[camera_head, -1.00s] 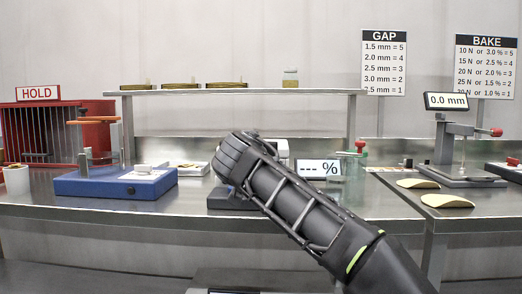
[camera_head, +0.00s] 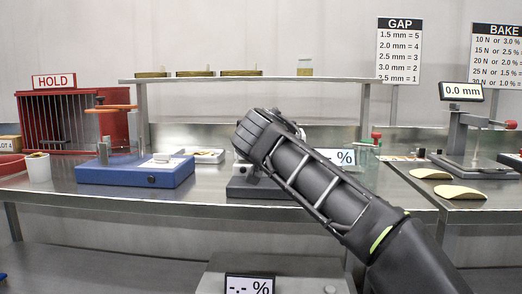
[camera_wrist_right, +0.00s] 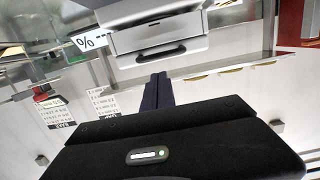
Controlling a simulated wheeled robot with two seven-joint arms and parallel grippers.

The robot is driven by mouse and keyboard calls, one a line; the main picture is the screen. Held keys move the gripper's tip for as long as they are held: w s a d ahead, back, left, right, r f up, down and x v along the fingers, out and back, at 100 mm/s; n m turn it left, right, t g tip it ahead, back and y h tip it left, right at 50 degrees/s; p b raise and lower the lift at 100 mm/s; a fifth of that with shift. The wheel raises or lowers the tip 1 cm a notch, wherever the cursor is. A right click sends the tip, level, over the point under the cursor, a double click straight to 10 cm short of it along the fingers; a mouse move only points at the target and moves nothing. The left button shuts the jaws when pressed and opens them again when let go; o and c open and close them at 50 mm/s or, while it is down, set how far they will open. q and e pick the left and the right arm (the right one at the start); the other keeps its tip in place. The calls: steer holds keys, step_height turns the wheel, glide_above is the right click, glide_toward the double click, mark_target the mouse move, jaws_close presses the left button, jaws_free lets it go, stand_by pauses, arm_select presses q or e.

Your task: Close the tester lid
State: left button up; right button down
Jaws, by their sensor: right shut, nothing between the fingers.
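The tester (camera_head: 255,188) stands on the bench behind my right arm, its dark base and "%" display (camera_head: 338,157) partly showing. In the right wrist view, which is upside down, a light grey tester body (camera_wrist_right: 160,38) with a dark handle (camera_wrist_right: 160,52) is at the top, beside its display (camera_wrist_right: 92,41). The lid's angle is unclear. My right gripper (camera_wrist_right: 157,92) is shut and empty, its dark fingertips pointing toward the handle side, apparently just short of it. In the head view my arm hides its fingers. My left gripper is not in view.
A blue device (camera_head: 135,172) and white cup (camera_head: 38,168) stand left, before the red HOLD rack (camera_head: 65,120). A shelf (camera_head: 250,81) with discs and a jar (camera_head: 305,66) runs behind. A gauge stand (camera_head: 470,150) and chips are right. Another "%" display (camera_head: 250,285) is below.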

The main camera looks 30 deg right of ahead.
arm_select(q)
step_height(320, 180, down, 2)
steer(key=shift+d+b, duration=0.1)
steer(key=shift+b, duration=0.4)
arm_select(e)
steer(key=s+a+f, duration=0.4)
steer(key=s, duration=0.2)
steer(key=shift+a+f, duration=0.25)
steer(key=shift+f, duration=0.05)
steer(key=shift+s, duration=0.1)
